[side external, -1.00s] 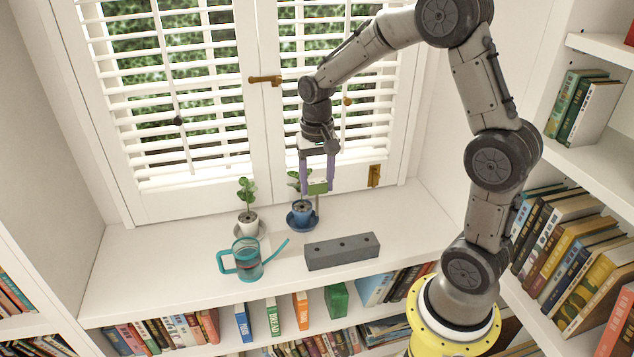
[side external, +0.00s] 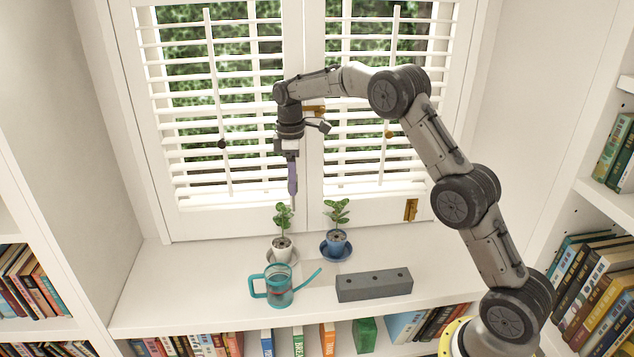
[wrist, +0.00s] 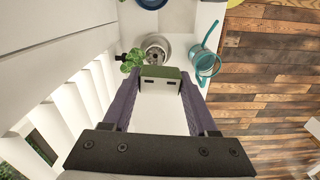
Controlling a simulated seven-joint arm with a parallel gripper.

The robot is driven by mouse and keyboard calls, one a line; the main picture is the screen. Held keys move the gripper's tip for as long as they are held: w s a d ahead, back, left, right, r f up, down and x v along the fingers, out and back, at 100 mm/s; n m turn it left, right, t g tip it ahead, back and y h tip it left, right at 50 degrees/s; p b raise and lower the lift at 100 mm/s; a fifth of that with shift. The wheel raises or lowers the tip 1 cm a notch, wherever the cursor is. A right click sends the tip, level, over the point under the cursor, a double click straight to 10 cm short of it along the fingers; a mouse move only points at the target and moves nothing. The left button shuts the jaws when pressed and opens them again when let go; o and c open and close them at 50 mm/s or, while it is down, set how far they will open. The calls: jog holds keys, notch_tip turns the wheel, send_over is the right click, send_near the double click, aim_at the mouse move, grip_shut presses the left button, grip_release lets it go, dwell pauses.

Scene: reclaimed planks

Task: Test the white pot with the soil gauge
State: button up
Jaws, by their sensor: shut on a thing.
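My gripper (side external: 292,192) is shut on the soil gauge, high above the shelf. In the wrist view the gauge (wrist: 160,74) is a green block with two dark slots, held between purple fingers. In the side view the fingers mostly hide it; any probe below is too thin to make out clearly. The white pot (side external: 282,252) holds a leafy plant and stands on a saucer, below the gripper and slightly left. In the wrist view the white pot (wrist: 156,46) shows just beyond the gauge, partly hidden by it. The gauge appears apart from the soil.
A blue pot (side external: 336,246) with a plant stands on a blue saucer to the right. A teal watering can (side external: 279,288) is in front of the white pot, its spout pointing right. A grey block with holes (side external: 374,285) lies at right. Window shutters (side external: 225,130) rise behind.

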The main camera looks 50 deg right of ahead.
jog(key=w+a+f+n, duration=0.1)
jog(key=w+f, duration=0.2)
jog(key=f, duration=0.3)
jog(key=shift+w+a, duration=0.3)
jog(key=shift+a, duration=0.1)
jog(key=shift+f, duration=0.1)
jog(key=shift+f, duration=1.8)
jog(key=shift+f, duration=2.9)
jog(key=o, duration=1.4)
jog(key=shift+o, duration=0.2)
notch_tip(320, 180, up, 14)
